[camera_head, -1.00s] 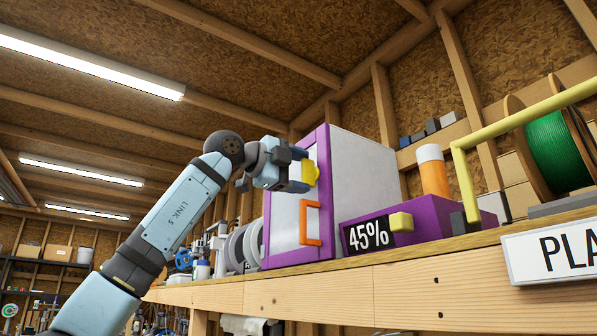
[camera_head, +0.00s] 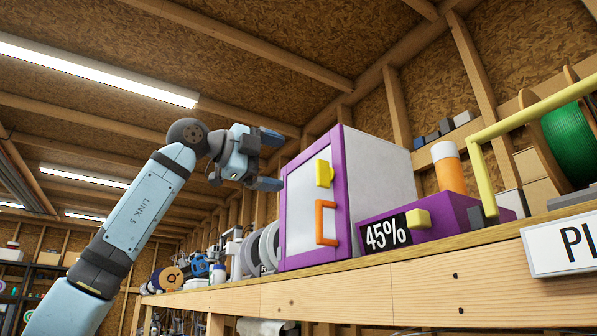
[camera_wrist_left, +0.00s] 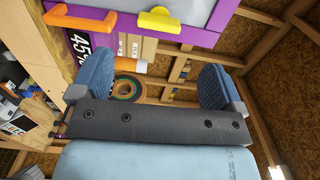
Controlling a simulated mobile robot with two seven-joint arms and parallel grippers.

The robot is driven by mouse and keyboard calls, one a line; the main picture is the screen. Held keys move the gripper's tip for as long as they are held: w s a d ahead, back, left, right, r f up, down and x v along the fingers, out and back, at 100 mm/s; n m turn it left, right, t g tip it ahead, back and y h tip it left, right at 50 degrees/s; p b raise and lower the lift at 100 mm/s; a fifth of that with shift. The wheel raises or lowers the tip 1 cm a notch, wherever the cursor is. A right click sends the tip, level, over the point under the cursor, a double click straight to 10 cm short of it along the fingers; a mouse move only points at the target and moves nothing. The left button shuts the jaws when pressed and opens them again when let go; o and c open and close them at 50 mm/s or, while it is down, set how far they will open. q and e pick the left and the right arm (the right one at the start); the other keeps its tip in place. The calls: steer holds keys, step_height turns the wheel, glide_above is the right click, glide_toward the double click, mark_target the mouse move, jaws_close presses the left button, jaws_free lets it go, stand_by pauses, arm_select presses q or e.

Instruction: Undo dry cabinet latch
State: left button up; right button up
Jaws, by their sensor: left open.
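The dry cabinet (camera_head: 342,190) has a purple frame and a pale door panel (camera_head: 301,200). It stands on the wooden shelf with its door shut. The yellow latch (camera_head: 324,173) sits on the door's right edge, above the orange handle (camera_head: 326,223). My left gripper (camera_head: 275,160) is open and empty, to the left of the latch and apart from it. In the left wrist view the yellow latch (camera_wrist_left: 158,20) and orange handle (camera_wrist_left: 82,20) show beyond the spread fingers (camera_wrist_left: 157,88). My right gripper is not in view.
A purple box with a 45% display (camera_head: 388,232) and a yellow knob (camera_head: 418,218) stands right of the cabinet. A yellow rail (camera_head: 520,115) and a green spool (camera_head: 572,142) are farther right. White spools (camera_head: 268,246) stand left of the cabinet.

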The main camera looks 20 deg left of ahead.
arm_select(q)
steer(key=v, duration=0.4)
steer(key=shift+s+a, duration=0.1)
stand_by(0.5)
